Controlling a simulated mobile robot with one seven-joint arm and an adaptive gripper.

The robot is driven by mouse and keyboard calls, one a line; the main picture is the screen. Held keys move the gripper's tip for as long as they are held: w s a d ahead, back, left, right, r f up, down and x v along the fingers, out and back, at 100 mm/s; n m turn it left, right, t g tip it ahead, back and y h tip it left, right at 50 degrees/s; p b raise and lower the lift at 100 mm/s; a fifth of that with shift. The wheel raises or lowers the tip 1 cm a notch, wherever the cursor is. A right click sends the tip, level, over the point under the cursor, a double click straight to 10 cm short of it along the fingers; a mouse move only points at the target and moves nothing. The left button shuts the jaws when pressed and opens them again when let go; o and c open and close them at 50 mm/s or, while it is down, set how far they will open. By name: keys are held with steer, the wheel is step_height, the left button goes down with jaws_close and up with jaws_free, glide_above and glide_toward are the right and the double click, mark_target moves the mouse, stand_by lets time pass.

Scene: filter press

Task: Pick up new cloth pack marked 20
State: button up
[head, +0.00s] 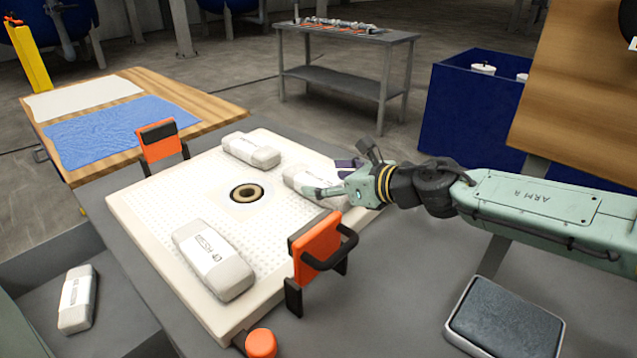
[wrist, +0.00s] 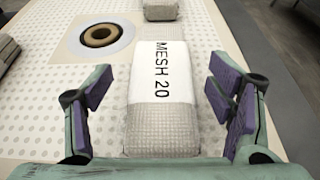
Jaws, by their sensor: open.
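The cloth pack marked "MESH 20" (wrist: 162,98) lies on the white dotted filter plate in the wrist view, a pale grey wrapped block with a white label band. My gripper (wrist: 165,100) is open, with its purple-padded fingers on either side of the pack and apart from it. In the head view my gripper (head: 332,178) is at the right part of the plate (head: 190,185), over the same pack (head: 305,183), which it partly hides. Another pack (head: 250,150) lies at the back of the plate and a third (head: 214,258) at the front, its marking hard to read.
The plate has a round central hole (head: 246,192) and orange-and-black handles, one (head: 318,245) near my arm and one (head: 160,142) at the far left. Another pack (head: 77,300) lies in a grey bin at lower left. A dark pad (head: 505,318) sits at lower right.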

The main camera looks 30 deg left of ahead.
mark_target(318, 179)
steer(key=x, duration=0.3)
steer(key=shift+w+a+f, duration=0.1)
steer(key=c, duration=1.3)
